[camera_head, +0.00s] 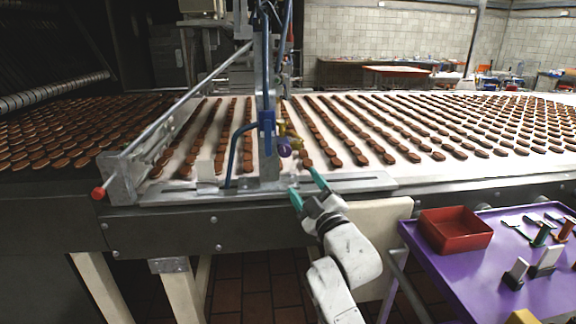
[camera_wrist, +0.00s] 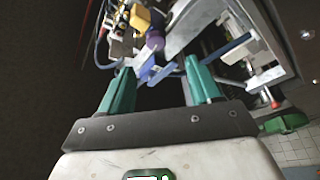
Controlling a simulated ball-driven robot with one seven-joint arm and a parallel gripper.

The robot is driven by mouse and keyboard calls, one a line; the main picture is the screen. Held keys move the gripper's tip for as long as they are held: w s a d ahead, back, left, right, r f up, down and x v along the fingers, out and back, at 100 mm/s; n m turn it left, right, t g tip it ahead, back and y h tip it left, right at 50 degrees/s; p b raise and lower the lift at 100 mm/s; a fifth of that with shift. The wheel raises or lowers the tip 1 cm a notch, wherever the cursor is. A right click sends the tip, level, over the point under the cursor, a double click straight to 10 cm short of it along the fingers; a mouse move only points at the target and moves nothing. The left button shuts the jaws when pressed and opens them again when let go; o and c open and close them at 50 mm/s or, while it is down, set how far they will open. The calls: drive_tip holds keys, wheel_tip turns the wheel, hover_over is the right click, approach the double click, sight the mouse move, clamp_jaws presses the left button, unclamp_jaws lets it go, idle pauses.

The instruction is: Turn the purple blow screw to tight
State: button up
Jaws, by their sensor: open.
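The purple blow screw (camera_head: 284,147) is a small round knob on the upright machine fixture at the conveyor's front edge, beside a blue bracket and brass-coloured fittings. It also shows in the wrist view (camera_wrist: 155,41) as a purple cylinder beyond the fingertips, next to a yellow part. My gripper (camera_head: 307,182) is below and slightly right of the screw in the head view, with its teal fingers spread and pointing up toward the fixture. In the wrist view my gripper (camera_wrist: 158,72) is open and empty, with a gap between it and the screw. The screw's tightness cannot be told.
The conveyor (camera_head: 430,170) carries rows of brown biscuits behind the fixture. A blue bent tube (camera_head: 232,155) and a metal rail (camera_head: 350,184) are close to my gripper. At the right, a purple table (camera_head: 415,238) holds a red tray (camera_head: 428,236) and small tools.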

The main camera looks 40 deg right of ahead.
sight(286, 153)
drive_tip(key=x, duration=1.1)
drive_tip(key=shift+s+d+r, duration=0.1)
drive_tip(key=shift+r, duration=0.3)
drive_tip(key=c, duration=1)
drive_tip(key=shift+f+b, duration=0.1)
drive_tip(key=shift+b, duration=0.2)
drive_tip(key=shift+c, duration=0.2)
